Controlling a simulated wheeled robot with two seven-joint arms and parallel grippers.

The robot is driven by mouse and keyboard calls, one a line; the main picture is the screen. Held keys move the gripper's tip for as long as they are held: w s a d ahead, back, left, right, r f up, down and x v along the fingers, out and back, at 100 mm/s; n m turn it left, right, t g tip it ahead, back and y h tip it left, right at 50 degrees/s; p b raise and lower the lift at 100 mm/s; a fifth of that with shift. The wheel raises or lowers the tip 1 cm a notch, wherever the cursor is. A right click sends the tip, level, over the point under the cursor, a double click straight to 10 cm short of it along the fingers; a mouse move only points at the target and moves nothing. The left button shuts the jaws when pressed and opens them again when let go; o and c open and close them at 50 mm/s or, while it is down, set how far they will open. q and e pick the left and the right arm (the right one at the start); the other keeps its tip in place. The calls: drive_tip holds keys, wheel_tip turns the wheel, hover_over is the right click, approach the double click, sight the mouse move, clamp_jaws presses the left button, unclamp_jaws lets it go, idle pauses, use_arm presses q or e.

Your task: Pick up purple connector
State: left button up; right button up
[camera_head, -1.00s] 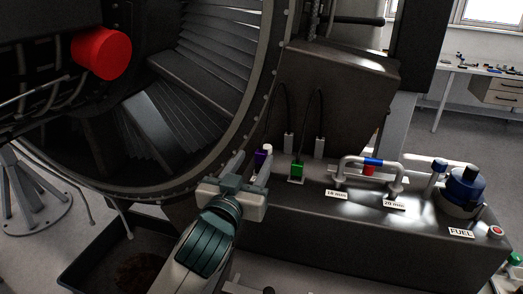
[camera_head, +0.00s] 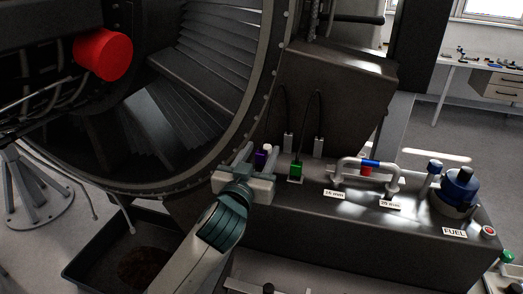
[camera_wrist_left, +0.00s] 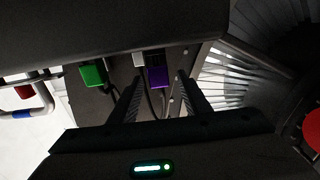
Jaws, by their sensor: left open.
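The purple connector (camera_head: 260,158) stands on the dark bench top beside the engine ring, with a white piece right beside it. My left gripper (camera_head: 259,160) is open at the connector, its fingers pointing toward it. In the left wrist view the purple connector (camera_wrist_left: 158,77) shows between the two fingers of my left gripper (camera_wrist_left: 158,84), slightly beyond the tips; I cannot tell if they touch. A dark cable runs down from it. My right gripper is not in view.
A green connector (camera_head: 296,170) stands close to the right. A bent pipe with blue and red parts (camera_head: 370,163), a blue-capped fuel unit (camera_head: 461,188) and labels lie further right. The engine ring (camera_head: 262,100) rises at the left. A dark tray (camera_head: 75,268) lies below.

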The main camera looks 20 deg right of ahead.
use_arm(q)
drive_tip(key=shift+w+d, duration=0.3)
drive_tip(key=shift+w, duration=0.1)
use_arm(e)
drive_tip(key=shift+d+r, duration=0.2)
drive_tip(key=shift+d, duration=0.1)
use_arm(q)
clamp_jaws()
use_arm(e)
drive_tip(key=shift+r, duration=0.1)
